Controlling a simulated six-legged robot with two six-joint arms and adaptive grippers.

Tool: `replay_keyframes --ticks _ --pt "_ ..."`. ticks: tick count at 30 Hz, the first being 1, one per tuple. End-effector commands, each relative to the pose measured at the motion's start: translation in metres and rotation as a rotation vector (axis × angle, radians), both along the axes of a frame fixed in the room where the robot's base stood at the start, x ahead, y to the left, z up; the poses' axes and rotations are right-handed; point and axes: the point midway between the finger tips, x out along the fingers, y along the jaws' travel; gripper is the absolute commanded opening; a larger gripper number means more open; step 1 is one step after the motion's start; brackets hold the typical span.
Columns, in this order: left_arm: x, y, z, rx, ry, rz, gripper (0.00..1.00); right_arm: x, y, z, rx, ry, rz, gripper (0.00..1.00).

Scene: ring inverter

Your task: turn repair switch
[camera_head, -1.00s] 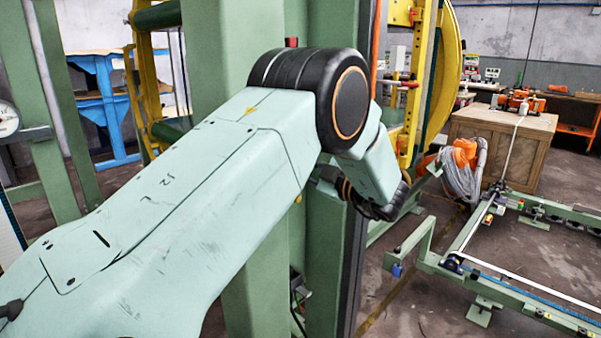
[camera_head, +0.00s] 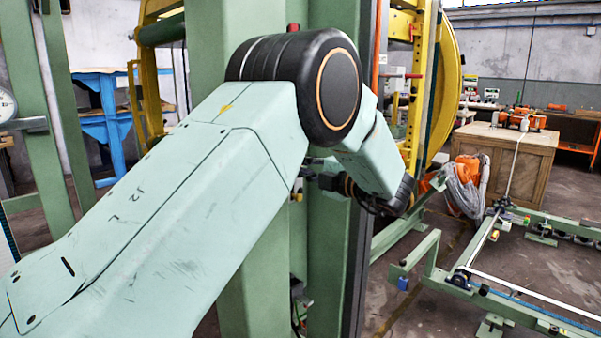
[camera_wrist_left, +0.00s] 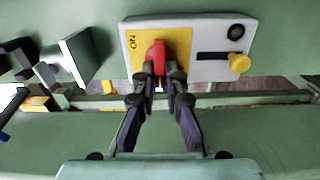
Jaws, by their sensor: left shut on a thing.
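The switch panel (camera_wrist_left: 198,66) is a pale grey box on a green surface, in the left wrist view. Its left part is a yellow plate marked "NO" as seen here, upside down or turned. The red switch handle (camera_wrist_left: 156,54) stands on the yellow plate. My left gripper (camera_wrist_left: 158,77) is shut on the red handle, with both fingertips at its lower part. In the head view my left arm reaches behind the green column, and the switch is hidden there. My right gripper is in no view.
A yellow knob (camera_wrist_left: 239,63) on a dark slot and a black button (camera_wrist_left: 236,32) sit right of the handle. A grey block (camera_wrist_left: 75,58) juts out at the left. In the head view a green column (camera_head: 262,270) stands close by my arm, with a green floor frame (camera_head: 500,300) at right.

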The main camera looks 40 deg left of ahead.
Motion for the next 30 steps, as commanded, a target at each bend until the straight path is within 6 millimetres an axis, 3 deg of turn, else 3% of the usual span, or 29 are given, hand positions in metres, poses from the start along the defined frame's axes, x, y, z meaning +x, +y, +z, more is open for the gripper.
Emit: replay_keyframes --ticks 17,18,24,30 --pt "0.0007 0.0002 0.0018 -0.002 -0.037 -0.001 0.00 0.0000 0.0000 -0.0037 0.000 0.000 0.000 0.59" --pt "0.0007 0.0002 0.0018 -0.001 -0.037 -0.001 0.13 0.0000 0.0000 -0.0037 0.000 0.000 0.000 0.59" --pt "0.0005 0.0003 0.0012 -0.002 -0.035 -0.001 0.30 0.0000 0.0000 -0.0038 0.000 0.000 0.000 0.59" --pt "0.0002 0.0002 0.0004 -0.003 -0.033 -0.001 0.34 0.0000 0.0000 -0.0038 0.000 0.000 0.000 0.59"
